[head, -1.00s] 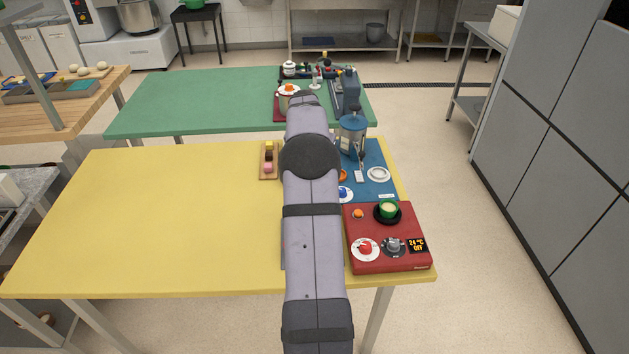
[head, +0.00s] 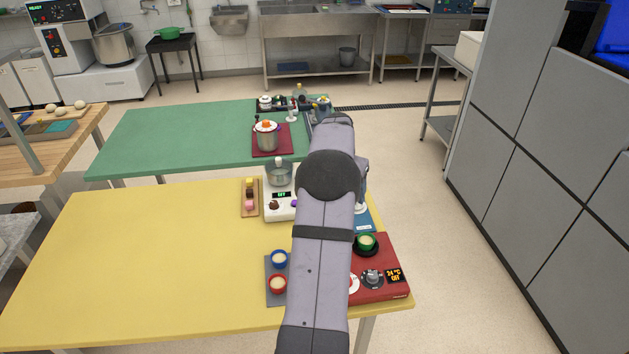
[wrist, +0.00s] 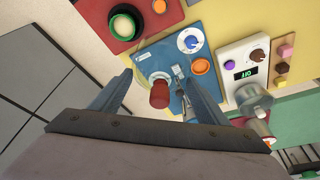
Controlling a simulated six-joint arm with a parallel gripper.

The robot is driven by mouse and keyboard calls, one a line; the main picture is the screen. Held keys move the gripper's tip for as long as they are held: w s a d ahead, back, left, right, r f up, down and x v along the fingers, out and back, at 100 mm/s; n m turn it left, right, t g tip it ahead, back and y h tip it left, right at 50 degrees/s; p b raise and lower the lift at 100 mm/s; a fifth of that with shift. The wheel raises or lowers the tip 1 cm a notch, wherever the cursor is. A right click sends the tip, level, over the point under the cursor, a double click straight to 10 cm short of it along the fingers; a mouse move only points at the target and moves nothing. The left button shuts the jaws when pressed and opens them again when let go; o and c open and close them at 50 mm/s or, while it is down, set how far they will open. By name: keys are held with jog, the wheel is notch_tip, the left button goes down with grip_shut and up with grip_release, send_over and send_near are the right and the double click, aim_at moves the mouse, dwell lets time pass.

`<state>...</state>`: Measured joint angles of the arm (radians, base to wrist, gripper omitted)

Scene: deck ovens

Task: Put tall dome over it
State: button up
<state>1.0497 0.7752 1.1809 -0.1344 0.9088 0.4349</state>
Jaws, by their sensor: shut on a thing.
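In the wrist view the two blue-grey fingers of my gripper (wrist: 158,73) stand either side of a red-brown knob (wrist: 160,94). I take this as the top of the tall dome. Its clear body is hard to make out, and the fingers seem shut on it, not on the knob.
A red hotplate (head: 393,290) with a green bowl (head: 367,242) stands near the mat. A white appliance (head: 278,210) with a metal pot (head: 279,174) and a board of small blocks (head: 250,205) stand left of my arm. The yellow table's left side (head: 130,250) is clear.

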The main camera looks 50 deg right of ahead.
jog(key=s+f+m+g+p, duration=0.2)
jog(key=s+f+m, duration=0.1)
jog(key=s+m, duration=0.4)
jog(key=s, duration=0.2)
jog(key=shift+s+f+m, duration=0.3)
jog(key=shift+m, duration=0.1)
jog(key=shift+f, duration=0.1)
jog(key=b, duration=0.3)
send_over(373, 236)
jog(key=a, duration=0.1)
jog(key=shift+w+f, duration=0.15)
jog(key=shift+f, duration=1)
jog(key=shift+w+f, duration=0.15)
jog(key=shift+f, duration=1)
jog(key=shift+f+b, duration=0.6)
jog(key=shift+f, duration=0.2)
